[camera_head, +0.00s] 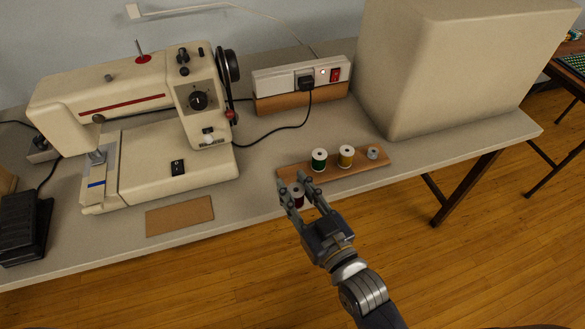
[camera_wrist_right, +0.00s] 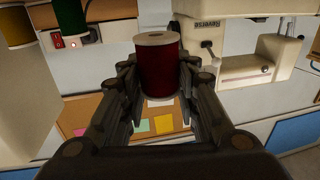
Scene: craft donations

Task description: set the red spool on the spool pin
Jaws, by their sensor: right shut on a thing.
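My right gripper (camera_head: 297,186) is shut on the red spool (camera_head: 298,195), at the left end of a wooden spool rack near the table's front edge. In the right wrist view the dark red spool (camera_wrist_right: 159,65) stands upright between the fingers (camera_wrist_right: 160,85), its pale top rim showing. In the head view the fingers partly hide it, and I cannot tell whether it still touches the rack. The spool pin (camera_head: 139,47) stands upright and bare on a red disc (camera_head: 143,59) on top of the cream sewing machine (camera_head: 125,90). My left gripper is not in view.
The wooden rack (camera_head: 376,164) also holds a green spool (camera_head: 319,160), a yellow spool (camera_head: 346,156) and a small grey piece (camera_head: 372,153). A power strip (camera_head: 275,82) with a black cord lies behind. A large beige cover (camera_head: 450,70) stands at right. A brown card (camera_head: 180,215) lies in front.

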